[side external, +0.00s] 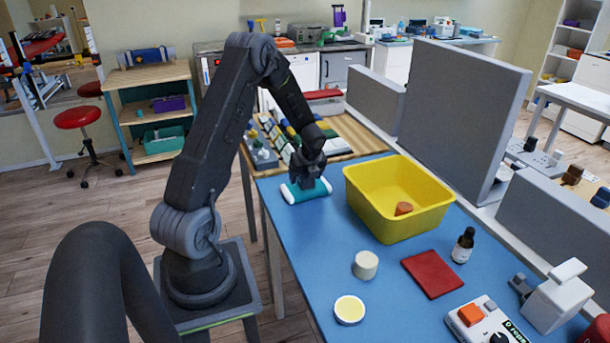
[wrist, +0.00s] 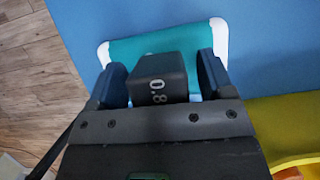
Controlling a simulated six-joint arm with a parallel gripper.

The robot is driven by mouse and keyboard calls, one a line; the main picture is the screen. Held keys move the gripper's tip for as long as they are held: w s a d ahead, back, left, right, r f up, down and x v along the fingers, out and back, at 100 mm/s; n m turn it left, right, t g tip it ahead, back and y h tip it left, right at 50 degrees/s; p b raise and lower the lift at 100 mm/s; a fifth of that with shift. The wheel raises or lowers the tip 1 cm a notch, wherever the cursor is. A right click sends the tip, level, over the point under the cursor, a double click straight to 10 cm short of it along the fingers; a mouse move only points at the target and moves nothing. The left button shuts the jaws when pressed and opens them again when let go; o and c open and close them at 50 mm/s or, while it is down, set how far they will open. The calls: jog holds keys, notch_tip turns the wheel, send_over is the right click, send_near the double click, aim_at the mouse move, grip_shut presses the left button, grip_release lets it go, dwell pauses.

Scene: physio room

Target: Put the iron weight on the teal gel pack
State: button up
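The iron weight (wrist: 160,78) is a small dark block marked 0.8. In the wrist view it is between the two fingers of my gripper (wrist: 163,76), with narrow gaps beside it, so the fingers look open around it. The teal gel pack (wrist: 124,51), with white ends, lies directly under the weight. The weight appears to rest on it, though its underside is hidden. In the side view my gripper (side external: 308,177) is low over the gel pack (side external: 299,194), on the blue table, and the dark weight blends with the fingers.
A yellow bin (side external: 395,220) with a reddish-brown item (side external: 403,208) inside stands close to the right of the pack. A wooden rack with several items is behind.

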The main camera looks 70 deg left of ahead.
jog(key=v, duration=1.2)
jog(key=s+d+r+n+t, duration=0.1)
jog(key=d+r+n, duration=0.35)
jog(key=d, duration=0.35)
jog(key=d+r+n+t, duration=0.2)
jog(key=d+r+n, duration=0.1)
jog(key=d+r, duration=0.4)
jog(key=s+d+r+n+t+h, duration=0.1)
jog(key=s+d+n+h, duration=0.1)
jog(key=s+d+n, duration=0.3)
jog(key=s+d+r+n+t+h, duration=0.1)
jog(key=s+d+n, duration=0.4)
jog(key=d, duration=0.8)
jog(key=shift+s+r+t+h, duration=0.3)
jog(key=shift+s+r+h, duration=0.3)
jog(key=shift+s, duration=0.5)
